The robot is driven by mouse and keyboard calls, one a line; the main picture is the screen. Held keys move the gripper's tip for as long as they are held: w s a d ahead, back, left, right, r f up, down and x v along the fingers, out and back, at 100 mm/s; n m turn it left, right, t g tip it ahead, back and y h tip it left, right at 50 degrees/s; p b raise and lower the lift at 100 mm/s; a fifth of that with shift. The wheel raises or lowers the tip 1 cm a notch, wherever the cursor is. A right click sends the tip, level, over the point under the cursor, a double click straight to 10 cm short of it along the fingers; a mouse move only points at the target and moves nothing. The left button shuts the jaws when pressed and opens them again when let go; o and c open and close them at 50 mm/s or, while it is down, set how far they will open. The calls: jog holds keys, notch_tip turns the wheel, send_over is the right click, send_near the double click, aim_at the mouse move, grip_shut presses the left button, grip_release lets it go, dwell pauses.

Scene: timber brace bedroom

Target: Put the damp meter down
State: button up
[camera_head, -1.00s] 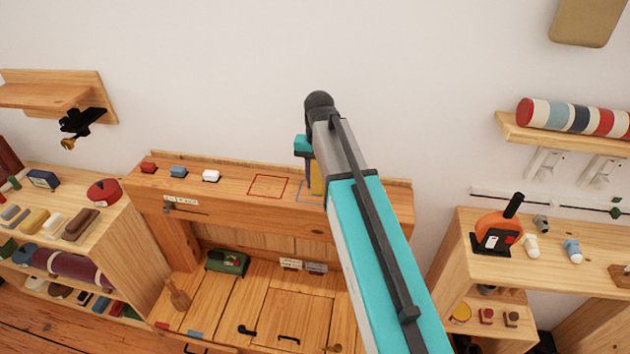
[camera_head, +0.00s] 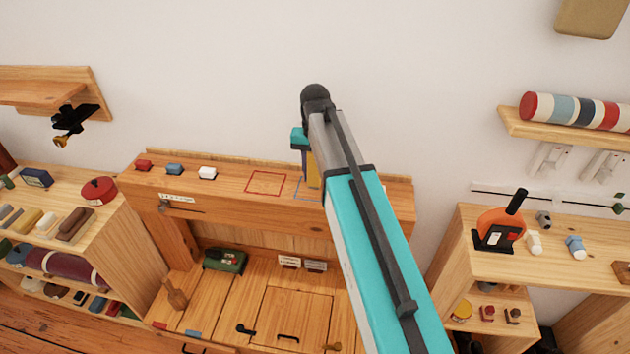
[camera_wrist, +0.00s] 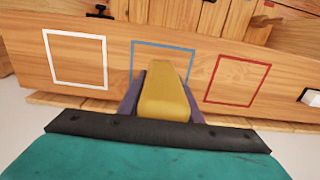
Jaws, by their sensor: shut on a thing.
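The damp meter looks to be the yellow block (camera_wrist: 166,98) held between the purple-grey fingers of my gripper (camera_wrist: 162,92). My gripper is shut on it. In the head view the yellow block (camera_head: 314,172) shows beside my arm, over the wooden ledge (camera_head: 226,187). In the wrist view it overlaps the blue square outline (camera_wrist: 190,52), hiding the outline's lower part. Whether it touches the ledge I cannot tell. A red square outline (camera_wrist: 236,80) lies to the right and a white one (camera_wrist: 77,60) to the left in the wrist view.
The wall rises behind the ledge. Side shelves hold an orange tool (camera_head: 500,235) and a red round case (camera_head: 99,190). My arm hides part of the ledge's right end.

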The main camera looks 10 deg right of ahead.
jog(key=shift+s+f, duration=0.1)
jog(key=shift+f, duration=0.15)
jog(key=shift+f+b, duration=0.8)
jog(key=shift+f, duration=0.2)
jog(key=shift+f, duration=0.15)
jog(key=o, duration=1.2)
jog(key=shift+c, duration=0.2)
jog(key=shift+r+p, duration=3.85)
jog(key=shift+r, duration=2.3)
jog(key=shift+w, duration=0.2)
